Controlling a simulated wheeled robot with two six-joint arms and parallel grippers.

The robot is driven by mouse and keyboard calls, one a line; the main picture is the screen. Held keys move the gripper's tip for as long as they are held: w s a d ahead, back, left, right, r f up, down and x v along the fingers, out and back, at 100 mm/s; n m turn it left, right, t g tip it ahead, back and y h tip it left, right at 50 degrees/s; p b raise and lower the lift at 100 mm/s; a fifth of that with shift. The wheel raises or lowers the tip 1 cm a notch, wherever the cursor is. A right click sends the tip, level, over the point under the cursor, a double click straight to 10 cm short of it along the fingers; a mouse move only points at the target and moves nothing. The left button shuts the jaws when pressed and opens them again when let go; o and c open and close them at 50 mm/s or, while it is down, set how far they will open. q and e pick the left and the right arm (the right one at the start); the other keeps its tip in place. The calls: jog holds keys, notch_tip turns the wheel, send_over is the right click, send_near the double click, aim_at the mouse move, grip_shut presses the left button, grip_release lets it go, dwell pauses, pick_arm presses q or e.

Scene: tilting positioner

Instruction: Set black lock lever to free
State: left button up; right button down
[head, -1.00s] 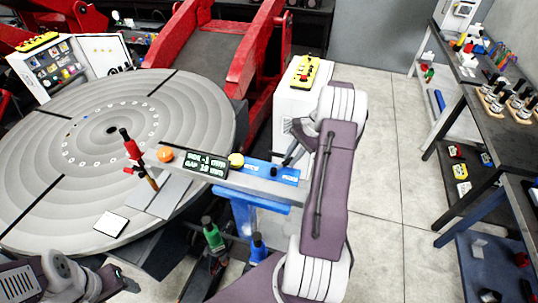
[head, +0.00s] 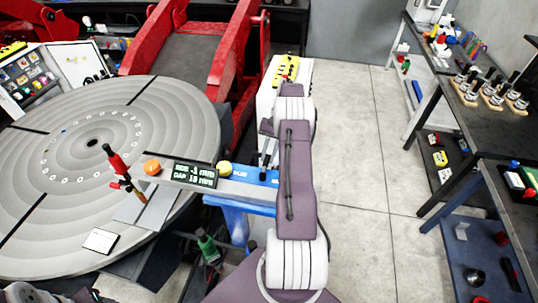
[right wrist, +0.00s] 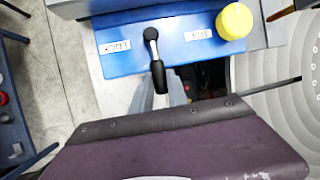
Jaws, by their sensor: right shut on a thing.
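The black lock lever (right wrist: 158,76) stands on a blue panel (right wrist: 130,62) in the right wrist view. Its handle points down the picture, tilted slightly right, between two white labels. The left label (right wrist: 115,47) seems to read LOCK upside down; the right label (right wrist: 198,34) is too blurred to read. In the head view my right gripper (head: 268,153) is at the lever on the blue panel and is shut on it. Only a sliver of my left gripper (head: 95,296) shows at the bottom left.
A yellow knob (right wrist: 234,20) sits beside the right label. A dark display (head: 195,175) and an orange knob (head: 152,168) are further left on the beam. A large round grey table (head: 90,200) fills the left. Shelves (head: 480,130) stand right; the floor between is clear.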

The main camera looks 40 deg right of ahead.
dwell(0.5)
jog(key=c, duration=1.3)
grip_release()
jog(key=shift+w, duration=0.1)
jog(key=shift+d+r, duration=0.2)
jog(key=v, duration=0.6)
jog(key=shift+r, duration=0.45)
jog(key=shift+d, duration=0.1)
